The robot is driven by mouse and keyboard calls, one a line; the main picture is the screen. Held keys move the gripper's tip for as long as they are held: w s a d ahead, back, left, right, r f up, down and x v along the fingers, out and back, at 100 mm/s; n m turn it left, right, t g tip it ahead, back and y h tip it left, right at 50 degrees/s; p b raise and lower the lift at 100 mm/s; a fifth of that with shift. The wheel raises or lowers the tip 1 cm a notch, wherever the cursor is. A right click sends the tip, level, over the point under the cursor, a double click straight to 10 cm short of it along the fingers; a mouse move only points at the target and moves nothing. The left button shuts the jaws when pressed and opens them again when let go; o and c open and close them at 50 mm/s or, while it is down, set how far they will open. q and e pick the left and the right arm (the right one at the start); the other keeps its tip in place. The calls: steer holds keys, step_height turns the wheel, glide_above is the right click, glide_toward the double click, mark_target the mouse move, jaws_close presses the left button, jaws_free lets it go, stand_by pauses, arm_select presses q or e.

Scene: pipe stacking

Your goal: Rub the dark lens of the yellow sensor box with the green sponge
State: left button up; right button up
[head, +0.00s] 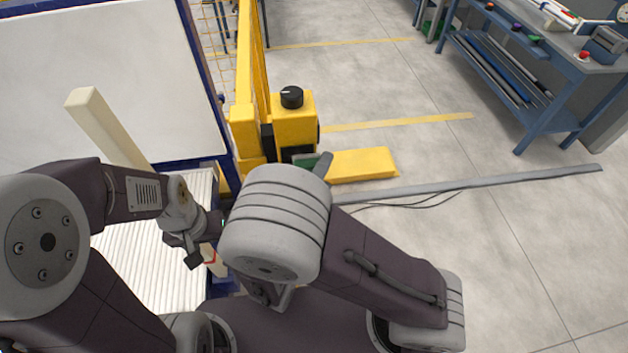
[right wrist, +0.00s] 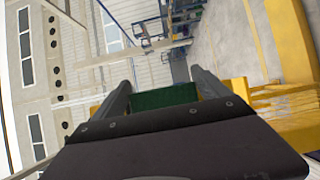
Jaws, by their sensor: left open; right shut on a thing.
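The yellow sensor box (head: 294,128) stands in the middle of the head view, with a black knob (head: 291,97) on top. Dark parts show at its left and right sides; I cannot tell which is the lens. My right gripper (right wrist: 162,90) is shut on the green sponge (right wrist: 166,97), which sits between its two fingers. In the head view the sponge (head: 305,160) shows just below the box, mostly hidden by my right wrist. I cannot tell whether it touches the box. My left gripper (head: 205,243) is open and empty, lower left of the box.
A yellow post (head: 246,75) rises beside the box, and a yellow block (head: 361,164) lies to its right. A white panel with a blue frame (head: 95,70) and a pale bar (head: 105,125) are at the left. A blue workbench (head: 545,60) stands far right.

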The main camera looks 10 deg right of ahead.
steer(key=shift+a+r, duration=0.8)
steer(key=shift+a, duration=1.95)
steer(key=shift+d+r+p, duration=0.1)
steer(key=shift+r+p, duration=0.65)
steer(key=shift+r, duration=0.15)
steer(key=shift+d+f, duration=0.15)
steer(key=shift+d, duration=0.1)
steer(key=shift+d+b, duration=0.6)
steer(key=shift+d, duration=0.95)
steer(key=d+b, duration=0.1)
steer(key=d, duration=0.2)
steer(key=shift+d, duration=0.3)
